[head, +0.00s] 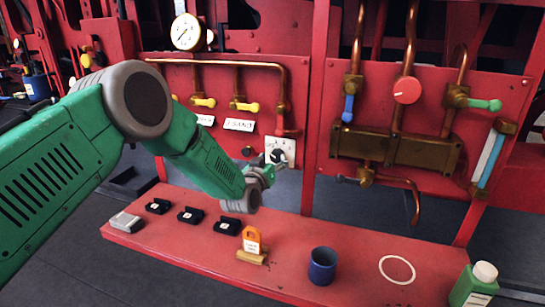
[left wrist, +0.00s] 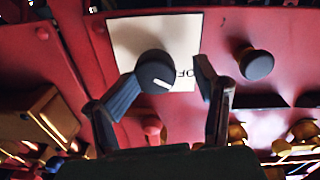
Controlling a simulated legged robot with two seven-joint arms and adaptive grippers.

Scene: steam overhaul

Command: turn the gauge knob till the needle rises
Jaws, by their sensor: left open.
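The round white gauge (head: 187,32) stands above the copper pipe at the upper left of the head view; its reading is too small to tell. A round black knob (head: 278,154) sits on a white plate on the red panel. In the left wrist view the knob (left wrist: 154,76) shows a white pointer line, and its plate (left wrist: 187,30) has partly hidden lettering. My left gripper (head: 274,172) is open at the plate. In the wrist view its fingers stand either side of the knob, apart from it; whether they reach around it I cannot tell. My right gripper is not in view.
A second black knob (left wrist: 256,64) is close beside the plate. Yellow-handled valves (head: 245,105) and a red-handled valve (head: 287,124) are above.

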